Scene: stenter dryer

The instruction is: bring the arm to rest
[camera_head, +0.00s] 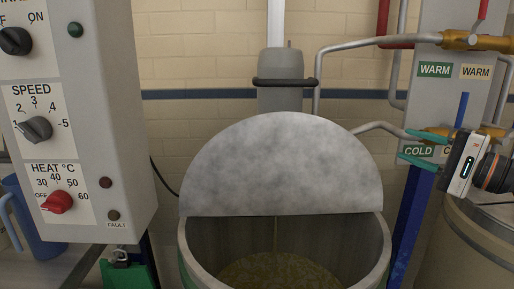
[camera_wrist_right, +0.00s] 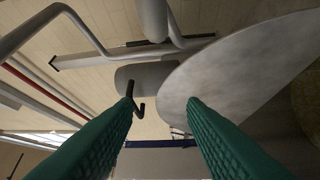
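My right gripper (camera_head: 420,149) is at the right in the head view, its two green fingers apart and pointing left. It is in front of the blue post and the COLD label, with nothing between the fingers. In the right wrist view both fingers (camera_wrist_right: 163,105) show, spread apart and empty. Beyond them are the pale round lid and a grey cylinder with a dark handle. I cannot see my left gripper in either view.
A round vat (camera_head: 375,258) with its grey lid (camera_head: 285,165) raised stands in the middle. A control box (camera_head: 110,120) with knobs is at the left, above a blue jug (camera_head: 35,225). Pipes and a valve panel (camera_head: 437,98) are behind my right gripper. A barrel (camera_head: 465,255) is below it.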

